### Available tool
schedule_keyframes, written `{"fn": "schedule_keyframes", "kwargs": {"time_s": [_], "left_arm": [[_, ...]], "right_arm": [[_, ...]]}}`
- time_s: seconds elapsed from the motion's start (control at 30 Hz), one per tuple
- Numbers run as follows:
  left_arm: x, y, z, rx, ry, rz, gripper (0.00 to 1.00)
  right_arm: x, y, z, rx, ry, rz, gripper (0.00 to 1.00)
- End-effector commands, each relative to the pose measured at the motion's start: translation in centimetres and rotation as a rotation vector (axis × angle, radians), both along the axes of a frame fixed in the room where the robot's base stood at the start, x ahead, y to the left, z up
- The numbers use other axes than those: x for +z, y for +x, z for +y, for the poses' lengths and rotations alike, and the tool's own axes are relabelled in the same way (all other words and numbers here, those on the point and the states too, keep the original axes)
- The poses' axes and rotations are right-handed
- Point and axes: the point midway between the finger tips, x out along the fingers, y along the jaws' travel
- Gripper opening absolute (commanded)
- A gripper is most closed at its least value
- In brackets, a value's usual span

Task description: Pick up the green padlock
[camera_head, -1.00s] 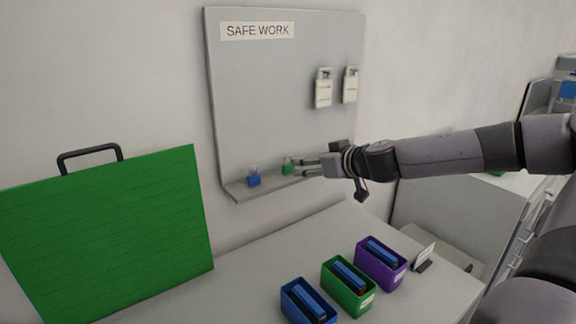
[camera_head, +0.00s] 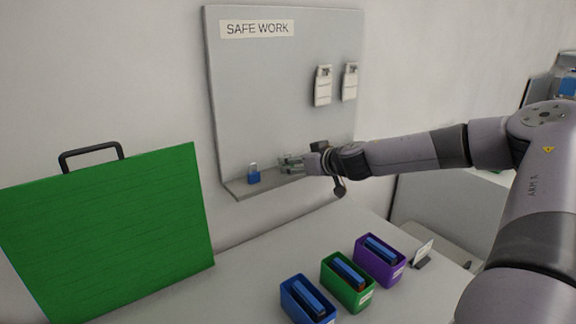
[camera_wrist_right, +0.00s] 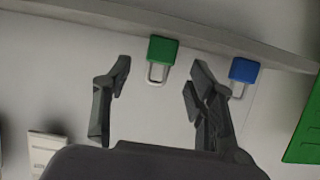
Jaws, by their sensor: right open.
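The green padlock (camera_wrist_right: 163,50) shows in the right wrist view, its silver shackle pointing toward my gripper. It sits at the shelf, between and just beyond the fingertips of my right gripper (camera_wrist_right: 158,72), which is open. In the head view my right gripper (camera_head: 289,164) is at the board's shelf and hides the green padlock. The blue padlock (camera_head: 253,174) stands upright on the shelf left of the gripper; in the wrist view it (camera_wrist_right: 243,71) is just outside the right-hand finger. My left gripper is not in view.
The grey "SAFE WORK" board (camera_head: 270,90) carries two white tags (camera_head: 323,86) (camera_head: 349,82) above my arm. Its narrow shelf (camera_head: 238,189) juts out below. A green panel (camera_head: 110,230) stands at left. Blue, green (camera_head: 345,283) and purple bins stand on the table below.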

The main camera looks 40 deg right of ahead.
Motion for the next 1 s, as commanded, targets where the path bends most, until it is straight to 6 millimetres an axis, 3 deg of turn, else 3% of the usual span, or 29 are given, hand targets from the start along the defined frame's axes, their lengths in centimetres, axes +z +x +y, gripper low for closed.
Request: {"fn": "schedule_keyframes", "kwargs": {"time_s": [0.3,0.7,1.0], "left_arm": [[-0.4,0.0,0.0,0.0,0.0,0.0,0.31],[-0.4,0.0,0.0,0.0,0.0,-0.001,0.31],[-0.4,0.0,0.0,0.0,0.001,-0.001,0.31]], "right_arm": [[-1.2,2.2,-0.4,-0.001,-0.002,0.002,0.52],[-1.3,2.7,-0.4,0.0,0.0,0.0,0.51],[-1.3,2.7,-0.4,0.0,0.0,0.0,0.31]]}}
